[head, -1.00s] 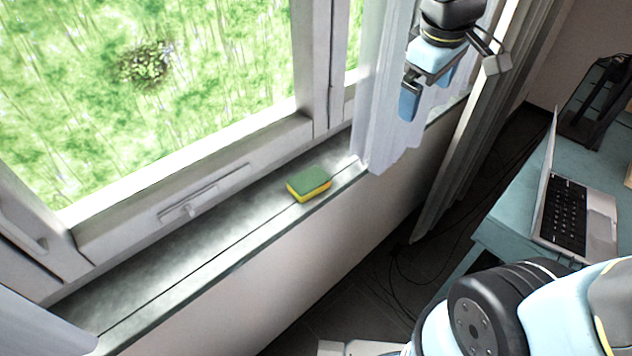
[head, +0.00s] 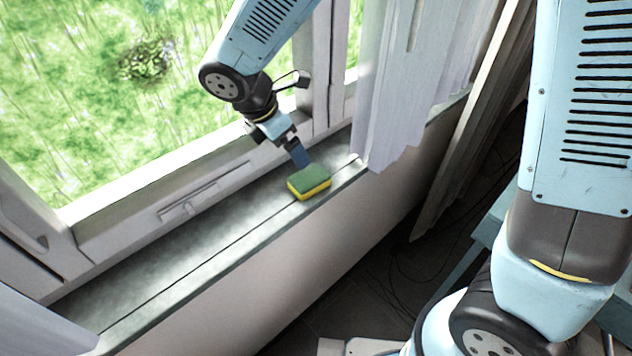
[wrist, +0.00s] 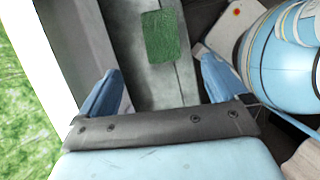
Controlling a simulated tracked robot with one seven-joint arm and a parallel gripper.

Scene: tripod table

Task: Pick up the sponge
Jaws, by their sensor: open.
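The sponge (head: 309,182), green on top and yellow below, lies flat on the grey window sill near the right curtain. In the wrist view its green top (wrist: 160,36) shows ahead of my gripper, between the lines of the two fingers. My gripper (head: 297,152) hangs just behind and above the sponge in the head view, on the window side. In the wrist view my gripper (wrist: 158,88) has its two blue fingers wide apart with nothing between them. In the head view one finger partly hides the other, and I cannot tell whether it touches the sponge.
The sill (head: 190,255) is bare to the left of the sponge. The window frame (head: 190,190) rises close behind it. A white curtain (head: 400,100) hangs just right of the sponge. A teal table (head: 480,235) stands at the right, mostly hidden by my arm.

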